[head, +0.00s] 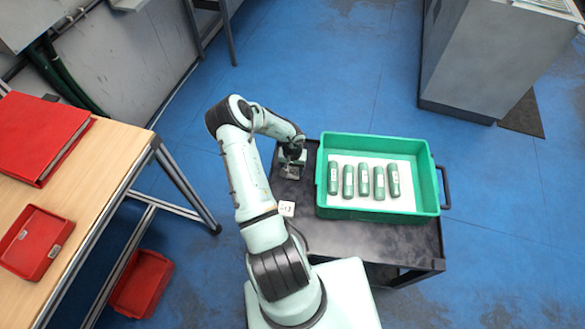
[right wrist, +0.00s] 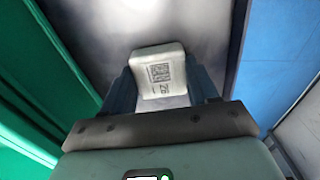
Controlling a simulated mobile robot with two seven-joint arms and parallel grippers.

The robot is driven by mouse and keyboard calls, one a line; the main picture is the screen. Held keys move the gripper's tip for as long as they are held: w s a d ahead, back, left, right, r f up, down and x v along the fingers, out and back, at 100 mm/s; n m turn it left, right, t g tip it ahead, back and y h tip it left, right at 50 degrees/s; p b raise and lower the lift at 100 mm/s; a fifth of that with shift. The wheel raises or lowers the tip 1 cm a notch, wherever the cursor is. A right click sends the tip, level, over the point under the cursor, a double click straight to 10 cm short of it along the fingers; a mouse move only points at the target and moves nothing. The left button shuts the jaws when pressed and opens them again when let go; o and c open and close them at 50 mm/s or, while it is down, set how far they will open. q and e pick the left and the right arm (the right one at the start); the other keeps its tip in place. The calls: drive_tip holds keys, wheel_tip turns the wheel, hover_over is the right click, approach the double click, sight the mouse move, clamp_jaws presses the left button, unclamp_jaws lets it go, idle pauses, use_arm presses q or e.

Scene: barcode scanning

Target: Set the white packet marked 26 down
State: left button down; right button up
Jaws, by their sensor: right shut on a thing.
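The white packet marked 26 (right wrist: 160,75) shows in the right wrist view, with a square code and the number on its face. My right gripper (right wrist: 163,92) is shut on it, one blue-grey finger on each side. In the head view my right gripper (head: 291,168) hangs low over the left part of the dark cart top (head: 350,238), left of the green tray. The packet is hard to make out there. I cannot tell whether it touches the cart top. My left gripper is not in view.
The green tray (head: 437,180) holds several dark green cylinders (head: 364,180) on a white sheet. A small white marked block (head: 287,208) shows beside my right arm. A wooden table (head: 95,190) with a red binder (head: 38,135) stands left. The cart's front strip is clear.

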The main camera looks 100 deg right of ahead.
sight(292, 170)
drive_tip(key=o, duration=1.2)
drive_tip(key=shift+c, duration=0.2)
wheel_tip(292, 170, up, 12)
drive_tip(key=shift+a, duration=0.1)
idle(0.3)
